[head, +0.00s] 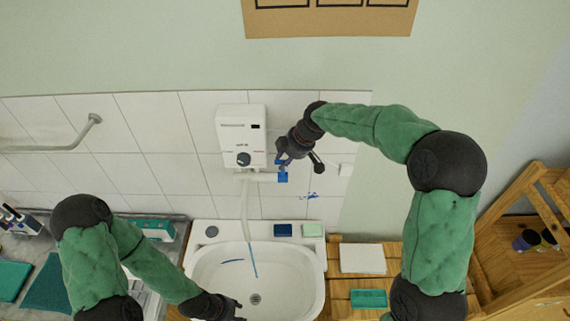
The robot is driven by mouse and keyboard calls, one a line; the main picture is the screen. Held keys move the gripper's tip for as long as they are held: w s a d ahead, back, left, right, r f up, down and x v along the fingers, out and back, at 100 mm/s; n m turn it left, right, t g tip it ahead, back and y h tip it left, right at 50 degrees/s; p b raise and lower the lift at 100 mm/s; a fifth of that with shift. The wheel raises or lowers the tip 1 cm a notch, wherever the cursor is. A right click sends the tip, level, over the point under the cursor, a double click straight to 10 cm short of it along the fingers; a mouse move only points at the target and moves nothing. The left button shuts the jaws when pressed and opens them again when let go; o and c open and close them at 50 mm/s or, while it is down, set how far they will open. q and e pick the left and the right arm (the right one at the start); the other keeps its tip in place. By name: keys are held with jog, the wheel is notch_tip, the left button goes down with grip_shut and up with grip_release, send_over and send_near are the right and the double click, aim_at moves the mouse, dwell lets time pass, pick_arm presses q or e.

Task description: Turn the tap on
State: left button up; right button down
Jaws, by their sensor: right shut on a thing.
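The tap is on a white wall-mounted water heater (241,140) with a dark knob on its front. A pale spout (246,205) hangs down over the white sink (205,270). A blue tap handle (282,177) sits at the right end of the fitting below the heater. My right gripper (284,162) reaches in from the right and is shut on the blue handle, partly covering it. A thin blue streak (253,262) runs below the spout; I cannot tell whether it is water or paint.
A blue sponge (283,230) and a pale green one (312,230) lie on the sink's back rim. Right of the sink, a wooden slatted surface (338,285) holds a white block (362,259) and a teal box (368,299). A grab rail (90,126) is on the left wall.

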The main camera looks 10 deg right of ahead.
jog(key=shift+s+a+f+t+b, duration=0.15)
jog(key=shift+s+f+t+b, duration=0.35)
jog(key=shift+b, duration=1.4)
jog(key=shift+s+a+r+t+b, duration=0.1)
jog(key=shift+s+r+t+b, duration=0.25)
jog(key=shift+b, duration=0.35)
jog(key=c, duration=1)
grip_release()
jog(key=v, duration=1.2)
jog(key=shift+a, duration=0.15)
